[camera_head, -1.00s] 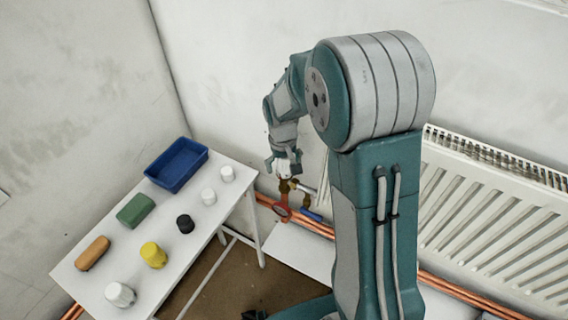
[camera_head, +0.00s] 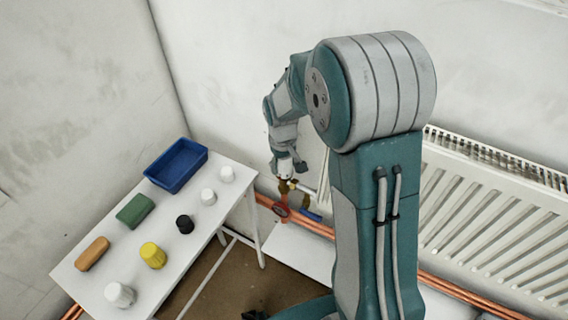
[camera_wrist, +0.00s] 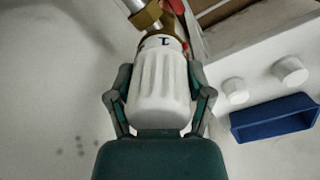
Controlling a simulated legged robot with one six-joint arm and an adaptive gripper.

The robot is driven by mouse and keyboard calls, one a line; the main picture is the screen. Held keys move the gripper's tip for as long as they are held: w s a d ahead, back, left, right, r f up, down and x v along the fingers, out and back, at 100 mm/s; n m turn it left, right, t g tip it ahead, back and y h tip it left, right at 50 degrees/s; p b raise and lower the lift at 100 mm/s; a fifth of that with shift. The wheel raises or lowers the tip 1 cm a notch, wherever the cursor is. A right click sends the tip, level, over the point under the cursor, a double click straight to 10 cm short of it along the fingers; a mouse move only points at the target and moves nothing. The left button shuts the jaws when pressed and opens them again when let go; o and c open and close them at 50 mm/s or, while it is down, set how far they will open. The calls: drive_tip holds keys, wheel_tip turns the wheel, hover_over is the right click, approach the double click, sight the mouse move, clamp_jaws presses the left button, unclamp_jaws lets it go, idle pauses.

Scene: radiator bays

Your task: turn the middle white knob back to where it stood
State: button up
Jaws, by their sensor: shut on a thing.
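The ribbed white knob (camera_wrist: 160,90) fills the middle of the wrist view, with a dark mark like a "1" on its collar. It sits on a brass valve body (camera_wrist: 148,18), which also shows in the head view (camera_head: 284,186) below my gripper. My gripper (camera_wrist: 160,80) is shut on the knob, one finger on each side. In the head view my gripper (camera_head: 287,168) is at the valve, left of the radiator, and the knob is mostly hidden there by the fingers. I cannot tell the knob's earlier setting.
A white table (camera_head: 215,222) at the left carries a blue tray (camera_head: 151,179), a green block (camera_head: 136,210), an orange block (camera_head: 92,253) and several white, yellow and black caps. A white radiator (camera_head: 500,225) stands at the right. Copper pipes (camera_head: 312,225) run low along the wall.

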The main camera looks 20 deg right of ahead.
drive_tip(key=shift+s+f, duration=0.15)
drive_tip(key=shift+f, duration=0.05)
drive_tip(key=o, duration=1.1)
drive_tip(key=shift+a, duration=0.1)
drive_tip(key=shift+o, duration=0.2)
drive_tip(key=shift+r, duration=0.2)
drive_tip(key=r, duration=1)
drive_tip(key=shift+a+r, duration=0.15)
drive_tip(key=shift+a, duration=0.1)
drive_tip(key=shift+r, duration=0.65)
